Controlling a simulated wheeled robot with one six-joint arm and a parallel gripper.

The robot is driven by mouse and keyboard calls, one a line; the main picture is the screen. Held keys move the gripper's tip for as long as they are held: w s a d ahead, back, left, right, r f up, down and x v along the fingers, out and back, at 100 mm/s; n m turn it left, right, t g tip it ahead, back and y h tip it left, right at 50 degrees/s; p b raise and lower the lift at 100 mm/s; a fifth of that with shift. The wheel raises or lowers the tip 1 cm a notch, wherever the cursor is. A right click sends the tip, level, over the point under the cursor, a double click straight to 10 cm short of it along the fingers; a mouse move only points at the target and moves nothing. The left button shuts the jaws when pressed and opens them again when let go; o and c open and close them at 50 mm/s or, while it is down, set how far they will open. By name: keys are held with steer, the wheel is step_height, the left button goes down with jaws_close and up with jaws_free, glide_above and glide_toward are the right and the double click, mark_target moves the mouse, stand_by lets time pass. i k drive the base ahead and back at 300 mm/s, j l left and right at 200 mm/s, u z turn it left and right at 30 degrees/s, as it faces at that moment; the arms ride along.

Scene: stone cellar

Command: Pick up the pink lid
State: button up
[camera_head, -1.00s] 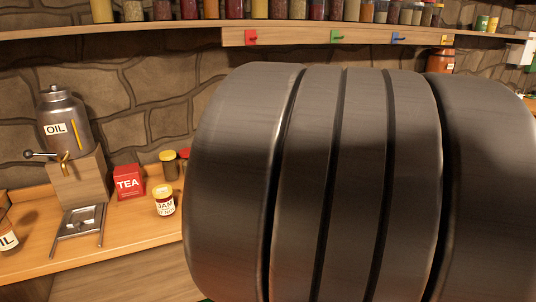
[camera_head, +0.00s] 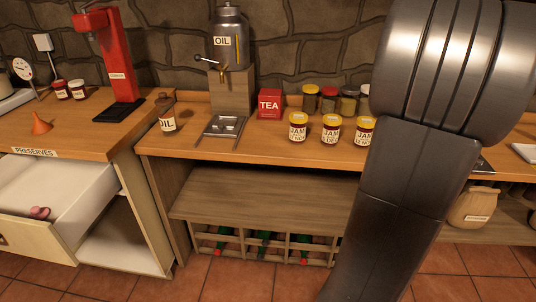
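A small pink round thing (camera_head: 40,212), likely the pink lid, lies in the open white drawer (camera_head: 84,198) at the lower left. It looks like two pink parts close together; it is too small to tell more. The drawer is pulled out under the counter labelled PRESERVES. My gripper is not in view. Only thick dark links of my arm show, filling the right part of the view and hiding some of the bench behind them.
An orange funnel (camera_head: 40,125) and a red capping machine (camera_head: 117,60) stand on the left counter. Tiled floor (camera_head: 235,280) lies in front.

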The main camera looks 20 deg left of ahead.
mark_target(38, 213)
steer(key=k+j+u, duration=0.15)
steer(key=j+u, duration=0.35)
steer(key=j, duration=0.5)
steer(key=j+u, duration=0.5)
steer(key=j, duration=0.45)
steer(key=i+j, duration=0.1)
steer(key=j, duration=1.1)
steer(key=i+j, duration=0.15)
steer(key=j, duration=0.45)
steer(key=j+u, duration=0.1)
steer(key=j, duration=0.5)
steer(key=i, duration=0.05)
